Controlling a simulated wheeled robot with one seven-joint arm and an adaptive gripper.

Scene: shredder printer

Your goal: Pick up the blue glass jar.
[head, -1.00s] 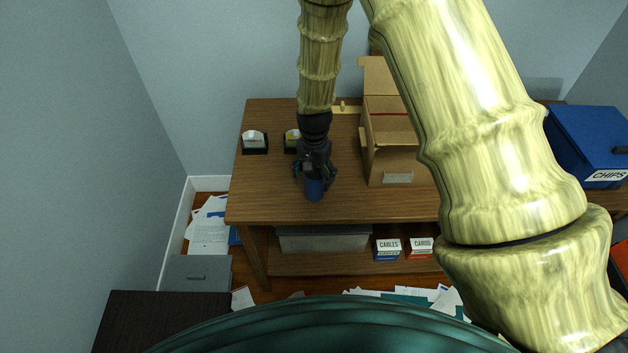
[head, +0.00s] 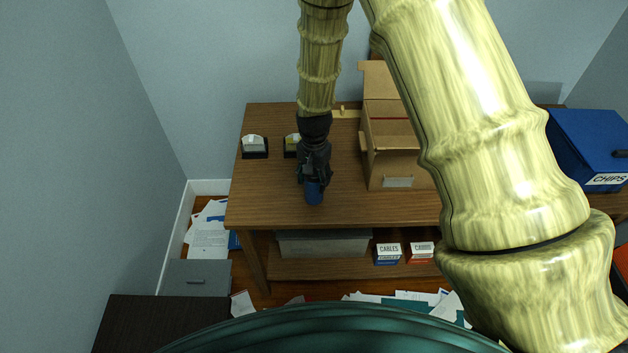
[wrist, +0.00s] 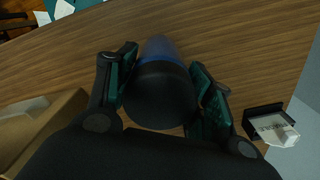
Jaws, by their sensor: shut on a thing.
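The blue glass jar (head: 314,193) is at the front part of the wooden table in the head view, below my gripper (head: 314,178). In the wrist view the jar (wrist: 160,56) shows a blue body and a dark round end facing the camera. My gripper (wrist: 162,92) has one finger on each side of the jar and is shut on it. I cannot tell whether the jar's base touches the table.
An open cardboard box (head: 392,165) stands right of my gripper on the table (head: 265,190). Two small black card holders (head: 255,147) sit at the left. A blue CHIPS bin (head: 590,150) is at far right. The table's front left is clear.

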